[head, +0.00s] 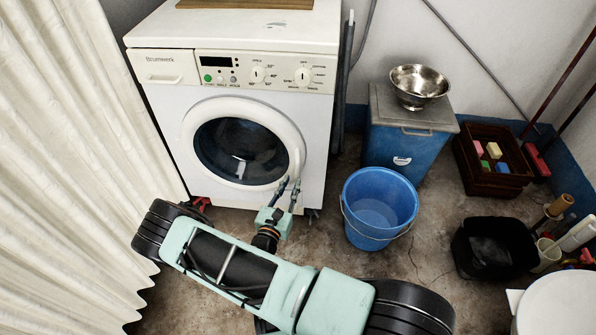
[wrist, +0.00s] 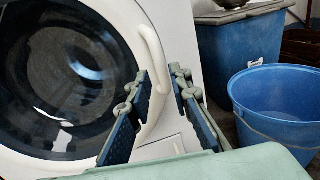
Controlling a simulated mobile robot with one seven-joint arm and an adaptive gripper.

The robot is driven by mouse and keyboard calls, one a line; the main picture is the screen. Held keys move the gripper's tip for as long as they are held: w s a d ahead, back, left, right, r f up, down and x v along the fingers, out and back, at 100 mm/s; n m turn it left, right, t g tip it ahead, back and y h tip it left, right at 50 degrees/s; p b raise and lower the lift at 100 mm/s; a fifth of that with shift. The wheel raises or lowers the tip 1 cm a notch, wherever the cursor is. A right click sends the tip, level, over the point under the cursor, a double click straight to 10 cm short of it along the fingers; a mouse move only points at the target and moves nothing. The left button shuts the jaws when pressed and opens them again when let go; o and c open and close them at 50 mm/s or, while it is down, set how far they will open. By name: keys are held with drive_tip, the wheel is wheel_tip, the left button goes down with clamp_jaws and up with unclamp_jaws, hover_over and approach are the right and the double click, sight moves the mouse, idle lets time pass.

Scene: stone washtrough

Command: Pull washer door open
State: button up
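The white washer (head: 160,110) stands against the back wall with its round door (head: 195,115) shut, a white ring around dark glass. The door also shows in the wrist view (wrist: 112,20). A curved white handle (wrist: 152,50) stands out on the door's right side; it is small in the head view (head: 297,160). My gripper (head: 289,184) is in front of the door's lower right edge. In the wrist view my gripper (wrist: 160,82) is open, with its two fingers apart and the handle's lower end appearing between their tips. I cannot tell whether they touch it.
A blue bucket (head: 366,218) stands on the floor right of my gripper. Behind it is a blue bin (head: 385,145) with a metal bowl (head: 419,82) on its lid. A pale curtain (head: 70,170) hangs at left. A black tub (head: 492,250) and brown crate (head: 505,182) are at right.

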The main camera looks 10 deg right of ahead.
sight(297, 171)
drive_tip(key=b+x, duration=0.1)
drive_tip(key=x, duration=0.6)
drive_tip(key=shift+b, duration=0.3)
clamp_jaws()
